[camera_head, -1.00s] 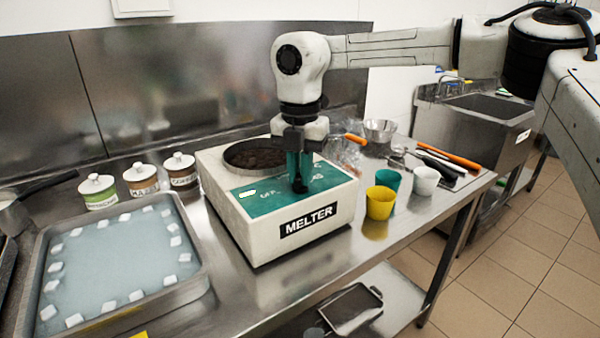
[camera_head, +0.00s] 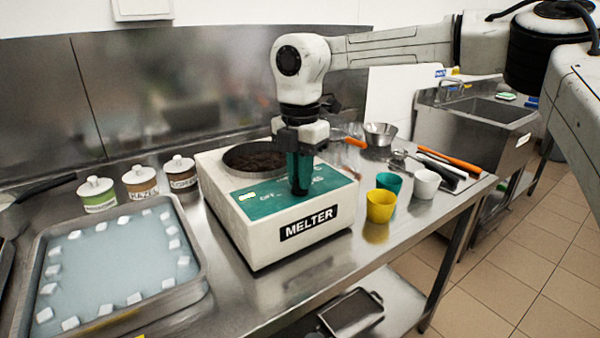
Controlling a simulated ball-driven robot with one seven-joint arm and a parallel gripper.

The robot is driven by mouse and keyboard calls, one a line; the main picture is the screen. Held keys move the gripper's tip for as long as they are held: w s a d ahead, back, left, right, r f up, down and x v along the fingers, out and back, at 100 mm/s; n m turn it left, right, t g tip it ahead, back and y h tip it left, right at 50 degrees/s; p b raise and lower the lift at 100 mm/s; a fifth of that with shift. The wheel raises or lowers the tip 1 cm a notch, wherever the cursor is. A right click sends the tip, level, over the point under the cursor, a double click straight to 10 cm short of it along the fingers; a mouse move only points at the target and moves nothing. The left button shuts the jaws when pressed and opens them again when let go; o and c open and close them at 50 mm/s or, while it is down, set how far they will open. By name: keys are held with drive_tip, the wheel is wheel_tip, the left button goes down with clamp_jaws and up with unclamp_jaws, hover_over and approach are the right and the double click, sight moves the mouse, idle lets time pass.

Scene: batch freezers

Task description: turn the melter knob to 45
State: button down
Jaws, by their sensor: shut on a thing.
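The melter (camera_head: 280,243) is a white box with a green top panel (camera_head: 262,214) and a dark-filled round well (camera_head: 255,157), standing on the steel counter. My gripper (camera_head: 300,186) points down onto the right part of the green panel. Its greenish fingers are shut on the dark melter knob (camera_head: 299,191), of which only a little shows low between the fingertips. The knob's pointer and most of the scale marks around it are hidden, so I cannot read the setting. "OFF" shows on the panel to the left of the gripper.
Yellow (camera_head: 380,206), teal (camera_head: 389,182) and white (camera_head: 426,183) cups stand right of the melter. A steel bowl (camera_head: 380,134) and several utensils lie behind them. A tray (camera_head: 195,283) with white cubes and three lidded jars (camera_head: 140,180) are on the left.

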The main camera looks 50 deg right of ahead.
drive_tip(key=shift+r, duration=0.1)
drive_tip(key=c, duration=1.1)
unclamp_jaws()
wheel_tip(320, 180, up, 11)
drive_tip(key=shift+f+p, duration=0.15)
drive_tip(key=shift+p, duration=0.2)
drive_tip(key=shift+w+a, duration=0.1)
